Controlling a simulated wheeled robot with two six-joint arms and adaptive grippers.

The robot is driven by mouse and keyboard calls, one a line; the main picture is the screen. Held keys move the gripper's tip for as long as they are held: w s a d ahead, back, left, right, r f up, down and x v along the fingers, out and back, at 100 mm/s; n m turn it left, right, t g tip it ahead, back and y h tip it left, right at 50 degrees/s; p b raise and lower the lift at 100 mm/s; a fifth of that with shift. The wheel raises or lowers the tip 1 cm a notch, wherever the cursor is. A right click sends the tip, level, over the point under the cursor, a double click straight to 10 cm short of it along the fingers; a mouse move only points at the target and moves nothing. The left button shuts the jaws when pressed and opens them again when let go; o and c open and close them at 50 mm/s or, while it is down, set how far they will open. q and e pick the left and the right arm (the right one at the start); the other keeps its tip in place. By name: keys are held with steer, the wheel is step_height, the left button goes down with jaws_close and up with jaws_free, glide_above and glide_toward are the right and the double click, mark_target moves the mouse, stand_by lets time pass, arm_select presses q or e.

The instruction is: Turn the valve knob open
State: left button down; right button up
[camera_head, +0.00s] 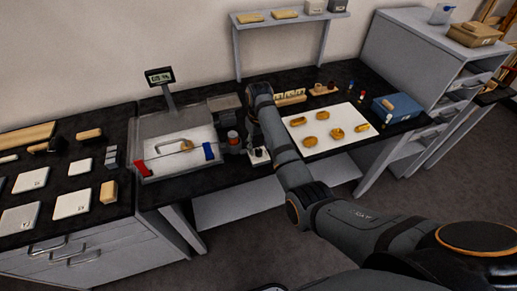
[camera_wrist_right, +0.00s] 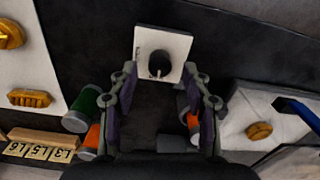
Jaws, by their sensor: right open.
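The valve knob (camera_wrist_right: 158,65) is a round black knob with a light pointer mark, set on a white square plate (camera_wrist_right: 178,45). The plate also shows in the head view (camera_head: 259,157), partly hidden by my right arm. My right gripper (camera_wrist_right: 160,76) is open and empty. In the right wrist view its two fingers stand on either side below the plate, with the knob between and beyond their tips. I cannot tell any contact with the knob. In the head view the right gripper is mostly hidden behind my arm. My left gripper is not in view.
A green bottle (camera_wrist_right: 86,102) and an orange one (camera_wrist_right: 92,138) lie beside the left finger. A tray (camera_head: 146,135) with red and blue blocks stands left; a white mat (camera_head: 322,146) with several gilt pieces and a blue box (camera_head: 397,107) lie right.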

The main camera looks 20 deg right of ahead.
steer(key=shift+f, duration=0.8)
jaws_close()
steer(key=shift+r, duration=0.1)
